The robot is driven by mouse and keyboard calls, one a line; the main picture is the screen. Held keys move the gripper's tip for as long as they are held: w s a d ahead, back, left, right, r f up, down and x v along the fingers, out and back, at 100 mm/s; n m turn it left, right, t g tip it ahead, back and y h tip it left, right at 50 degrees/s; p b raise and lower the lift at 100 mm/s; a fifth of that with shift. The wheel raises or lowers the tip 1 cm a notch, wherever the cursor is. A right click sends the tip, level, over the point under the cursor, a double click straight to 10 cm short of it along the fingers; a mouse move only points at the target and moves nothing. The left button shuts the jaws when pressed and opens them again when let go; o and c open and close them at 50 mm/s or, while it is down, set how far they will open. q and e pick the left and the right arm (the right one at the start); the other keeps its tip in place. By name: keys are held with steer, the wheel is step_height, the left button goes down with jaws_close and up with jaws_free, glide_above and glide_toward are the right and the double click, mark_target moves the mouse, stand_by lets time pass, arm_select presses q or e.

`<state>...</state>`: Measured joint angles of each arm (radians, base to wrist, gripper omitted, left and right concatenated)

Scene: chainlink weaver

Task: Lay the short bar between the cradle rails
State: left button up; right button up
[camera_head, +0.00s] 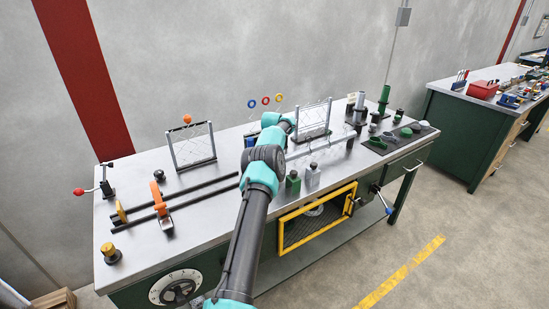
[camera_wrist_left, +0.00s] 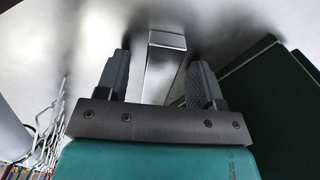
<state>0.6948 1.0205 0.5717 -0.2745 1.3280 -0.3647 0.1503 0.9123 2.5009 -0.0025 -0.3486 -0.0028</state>
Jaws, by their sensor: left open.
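In the left wrist view my left gripper (camera_wrist_left: 161,68) is open, with its two dark fingers apart. A silver, square-edged bar-like piece (camera_wrist_left: 167,40) shows between and beyond the fingers; I cannot tell whether it is the short bar, or whether the fingers touch it. In the head view one teal and black arm (camera_head: 262,175) reaches across the bench, and its gripper is hidden. Two long dark rails (camera_head: 185,194) lie on the left of the bench, with an orange piece (camera_head: 158,192) across them. I cannot tell whether these are the cradle rails. My right gripper is not seen.
Wire-mesh frames stand on the bench at the left (camera_head: 192,146) and right (camera_head: 314,119). Green (camera_head: 293,181) and grey (camera_head: 312,175) bottle-like pieces stand near the front edge.

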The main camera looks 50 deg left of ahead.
arm_select(q)
steer(key=shift+c, duration=0.3)
jaws_close()
stand_by(0.3)
